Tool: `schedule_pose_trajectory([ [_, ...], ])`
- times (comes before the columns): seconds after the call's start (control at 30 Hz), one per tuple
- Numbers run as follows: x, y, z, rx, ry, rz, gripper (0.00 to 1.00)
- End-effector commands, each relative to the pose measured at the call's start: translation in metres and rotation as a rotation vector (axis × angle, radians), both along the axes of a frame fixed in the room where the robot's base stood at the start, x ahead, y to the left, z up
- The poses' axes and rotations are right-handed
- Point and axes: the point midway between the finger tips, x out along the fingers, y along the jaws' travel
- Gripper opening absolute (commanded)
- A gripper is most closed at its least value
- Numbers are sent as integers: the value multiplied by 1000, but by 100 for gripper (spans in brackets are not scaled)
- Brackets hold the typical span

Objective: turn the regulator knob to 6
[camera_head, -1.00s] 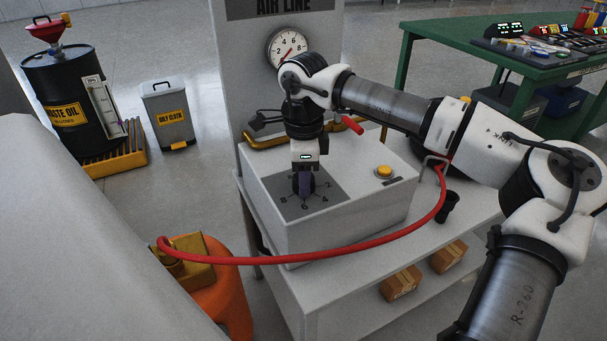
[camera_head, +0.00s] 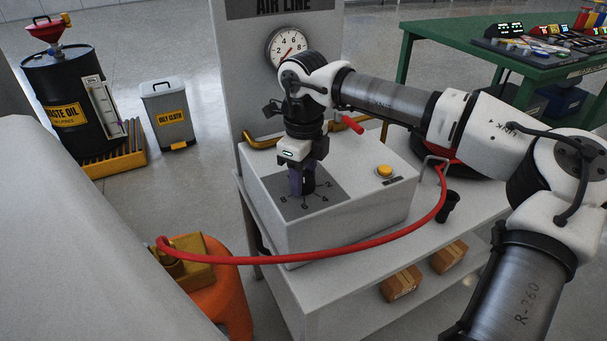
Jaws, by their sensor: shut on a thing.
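The regulator knob (camera_head: 309,182) is a small dark cylinder on a grey dial plate (camera_head: 333,197) on top of a white box (camera_head: 335,222). Marks 8, 6, 4 and 2 are printed around its front and right side. My gripper (camera_head: 302,183) points down and is shut on the knob, its fingers partly covering it. Which mark the knob points to is hidden or too small to tell. A round gauge (camera_head: 287,47) on the AIR LINE panel stands behind the gripper, its needle slanting across the face.
A yellow button (camera_head: 384,171) sits right of the dial plate. A red lever (camera_head: 353,124) is close behind the gripper. A red hose (camera_head: 330,254) runs across the box's front to an orange tank (camera_head: 222,298). A black cup (camera_head: 447,206) stands on the bench at right.

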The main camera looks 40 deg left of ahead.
Motion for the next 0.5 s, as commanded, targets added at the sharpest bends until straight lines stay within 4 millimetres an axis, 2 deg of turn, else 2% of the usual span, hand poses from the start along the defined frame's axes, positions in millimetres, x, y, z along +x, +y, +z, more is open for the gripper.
schedule_pose_trajectory([
  [0.37,1,-1,1,-2,-2,-6,20],
  [0.4,1,-1,1,-2,-2,-6,48],
  [0.5,1,-1,0,-1,-2,-5,61],
])
